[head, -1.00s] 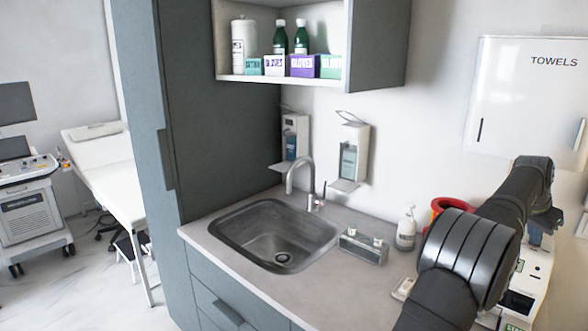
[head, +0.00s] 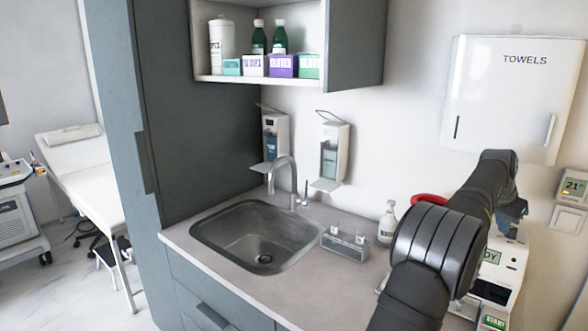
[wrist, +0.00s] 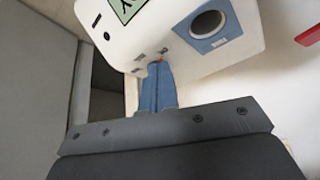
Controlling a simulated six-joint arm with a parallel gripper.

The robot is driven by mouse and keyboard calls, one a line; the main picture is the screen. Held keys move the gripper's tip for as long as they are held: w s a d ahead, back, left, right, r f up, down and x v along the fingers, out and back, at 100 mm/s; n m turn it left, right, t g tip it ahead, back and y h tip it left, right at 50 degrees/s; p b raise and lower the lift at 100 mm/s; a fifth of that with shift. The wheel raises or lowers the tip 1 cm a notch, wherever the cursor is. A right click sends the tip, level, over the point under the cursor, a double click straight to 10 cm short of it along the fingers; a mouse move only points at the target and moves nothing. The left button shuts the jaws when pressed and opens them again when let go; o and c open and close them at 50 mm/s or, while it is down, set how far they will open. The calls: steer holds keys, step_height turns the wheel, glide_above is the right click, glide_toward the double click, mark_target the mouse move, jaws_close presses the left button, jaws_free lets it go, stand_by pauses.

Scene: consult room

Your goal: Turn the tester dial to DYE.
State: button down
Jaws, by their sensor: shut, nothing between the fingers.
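The tester (head: 503,287) is a white device at the right of the counter in the head view, partly behind my arm. In the wrist view the tester's white body (wrist: 115,40) fills the top, with a blue panel (wrist: 231,38) around a round dark opening. My gripper (wrist: 157,64) is shut, its blue fingers pointing at the tester's face. A small orange spot shows at the fingertips, between small grey marks too small to read. The dial is not clearly visible; I cannot tell its setting or whether the fingers touch it.
A sink (head: 262,238), a small clear holder (head: 344,244) and a white pump bottle (head: 387,222) are left of my arm. A red container (head: 429,199) is behind it. A towel dispenser (head: 505,105) and a thermostat (head: 573,188) are on the wall.

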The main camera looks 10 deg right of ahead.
steer(key=shift+r, duration=2.9)
steer(key=c, duration=0.6)
jaws_free()
steer(key=shift+s, duration=0.1)
steer(key=shift+c, duration=0.2)
steer(key=o, duration=0.6)
steer(key=s, duration=0.1)
steer(key=s+a+m, duration=0.1)
steer(key=shift+s+a+r+y, duration=0.15)
steer(key=shift+s+a+y, duration=0.1)
steer(key=shift+s+y, duration=0.15)
steer(key=shift+o, duration=0.2)
steer(key=s+a+f+m+g+y, duration=0.1)
steer(key=s+a+f+m+y, duration=0.1)
steer(key=s+a+m, duration=0.65)
steer(key=s+a+f+m+g+y, duration=0.1)
steer(key=s+a+f+m+y, duration=0.15)
steer(key=s+a, duration=1)
step_height(320, 180, down, 10)
steer(key=shift+s+r, duration=0.15)
steer(key=shift+r, duration=0.1)
steer(key=shift+d, duration=0.1)
step_height(320, 180, up, 10)
